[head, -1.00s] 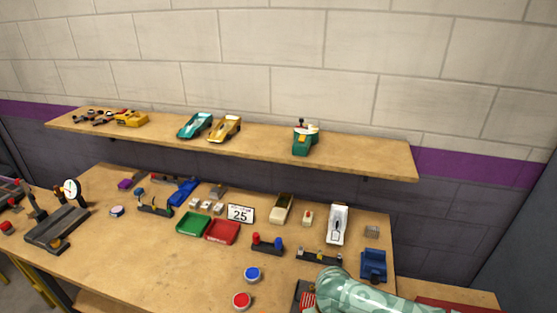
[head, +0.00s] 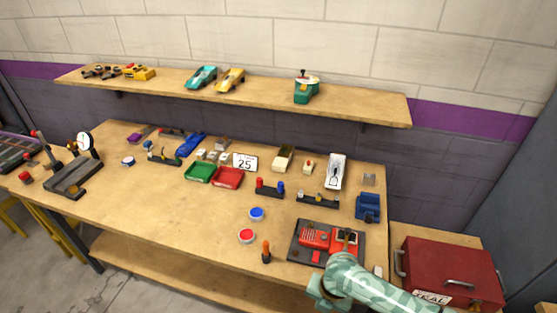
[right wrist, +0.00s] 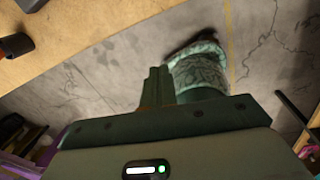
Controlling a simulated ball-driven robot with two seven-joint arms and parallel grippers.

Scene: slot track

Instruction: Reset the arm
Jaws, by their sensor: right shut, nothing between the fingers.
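My right arm, in pale green camouflage, comes in from the lower right of the head view. Its right gripper (head: 316,293) is low by the table's front edge, in front of the black plate with a red unit. The right wrist view shows the right gripper's fingers (right wrist: 157,86) closed together, with nothing between them. They hang over grey floor, beside a green patterned part of my own body. My left gripper is in neither view.
The wooden workbench (head: 185,222) holds a black plate with a red unit (head: 315,237), an orange-handled tool (head: 266,252), blue and red buttons and small trays. A red toolbox (head: 449,267) stands right. A shelf (head: 270,99) holds toy cars. The bench's front middle is clear.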

